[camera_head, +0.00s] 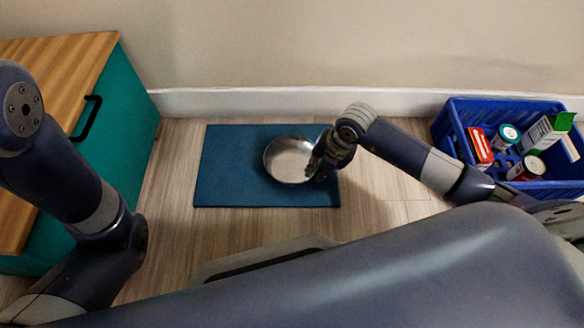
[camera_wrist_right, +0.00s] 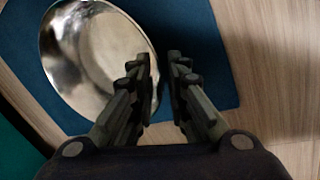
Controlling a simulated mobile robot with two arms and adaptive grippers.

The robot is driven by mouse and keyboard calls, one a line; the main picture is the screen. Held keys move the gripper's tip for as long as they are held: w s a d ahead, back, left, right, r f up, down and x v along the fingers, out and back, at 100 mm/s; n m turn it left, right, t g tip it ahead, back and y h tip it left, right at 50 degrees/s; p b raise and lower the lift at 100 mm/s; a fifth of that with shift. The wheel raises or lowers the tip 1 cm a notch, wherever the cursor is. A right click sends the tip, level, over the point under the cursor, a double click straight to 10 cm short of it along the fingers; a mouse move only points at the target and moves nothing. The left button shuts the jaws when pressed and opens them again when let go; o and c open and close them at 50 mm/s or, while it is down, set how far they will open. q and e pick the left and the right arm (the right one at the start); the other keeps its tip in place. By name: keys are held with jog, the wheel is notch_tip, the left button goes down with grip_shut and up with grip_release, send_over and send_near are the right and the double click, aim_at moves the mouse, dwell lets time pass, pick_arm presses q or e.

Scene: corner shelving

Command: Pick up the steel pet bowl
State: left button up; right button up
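The steel pet bowl (camera_head: 288,160) is shiny, round and shallow, and it sits upright on a dark blue mat (camera_head: 225,185) on the floor. My right gripper (camera_head: 318,172) is low at the bowl's right edge. In the right wrist view, the bowl (camera_wrist_right: 95,50) fills the upper left. The right gripper's fingers (camera_wrist_right: 161,65) are close together with a narrow gap, and the bowl's rim runs at that gap. I cannot tell whether they press on the rim. My left arm shows at the left, but its gripper is not in view.
A blue crate (camera_head: 449,133) with several boxes and cans stands on the right. A teal cabinet (camera_head: 120,115) with a wooden top and black handle stands on the left. The wall and white baseboard (camera_head: 230,102) run behind the mat. The mat's left part is clear.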

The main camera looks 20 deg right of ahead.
jog(key=shift+b+x, duration=0.35)
jog(key=shift+x, duration=0.5)
jog(key=shift+c, duration=0.2)
grip_shut()
jog(key=shift+r, duration=0.1)
jog(key=shift+r, duration=0.1)
